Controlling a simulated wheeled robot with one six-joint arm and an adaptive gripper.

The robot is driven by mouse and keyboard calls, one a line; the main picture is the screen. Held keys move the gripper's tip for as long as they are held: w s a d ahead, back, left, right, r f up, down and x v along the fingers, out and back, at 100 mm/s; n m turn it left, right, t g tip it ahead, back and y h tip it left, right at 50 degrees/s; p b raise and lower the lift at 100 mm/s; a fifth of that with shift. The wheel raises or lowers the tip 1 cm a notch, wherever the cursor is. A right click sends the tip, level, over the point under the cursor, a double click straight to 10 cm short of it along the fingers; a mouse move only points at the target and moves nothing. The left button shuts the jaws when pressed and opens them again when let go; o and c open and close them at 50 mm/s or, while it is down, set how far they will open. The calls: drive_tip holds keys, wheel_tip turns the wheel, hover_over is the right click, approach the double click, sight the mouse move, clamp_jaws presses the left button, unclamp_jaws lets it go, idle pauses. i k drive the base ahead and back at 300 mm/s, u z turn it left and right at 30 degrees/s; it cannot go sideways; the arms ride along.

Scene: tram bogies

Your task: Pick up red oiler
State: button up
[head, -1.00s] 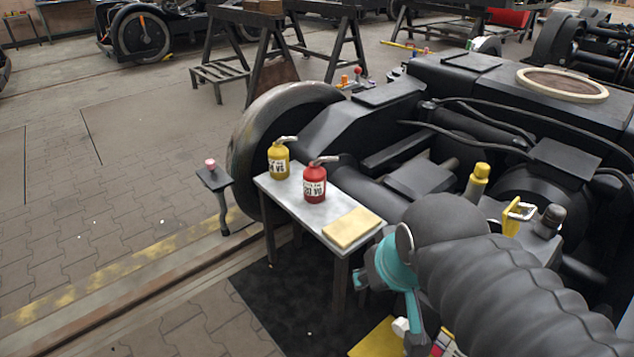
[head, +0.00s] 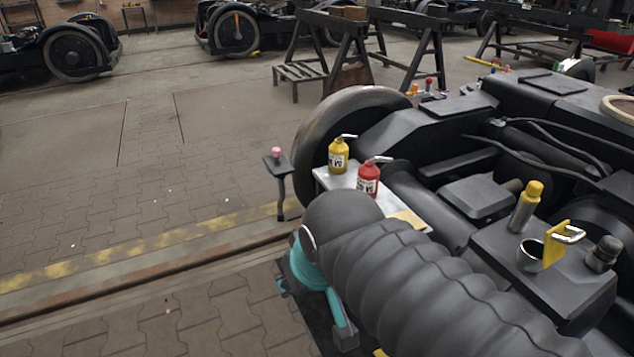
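The red oiler (head: 369,180) stands upright on a small metal table (head: 326,180). It has a white label and a metal spout pointing right. A yellow oiler (head: 338,156) stands behind it to the left on the same table. My dark ribbed arm reaches in from the lower right and hides the front of the table. Its teal joint shows at lower left of the arm, nearer to me than the red oiler. My gripper's fingers cannot be made out in this view.
The black bogie (head: 480,195) with its large wheel stands right of and behind the table. A rail runs across the floor at left. The paved floor at left is mostly clear.

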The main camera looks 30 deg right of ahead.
sight(367, 176)
drive_tip(key=u, duration=0.1)
drive_tip(key=i, duration=4.55)
drive_tip(key=u, duration=5.85)
drive_tip(key=i, duration=0.5)
drive_tip(key=u, duration=0.15)
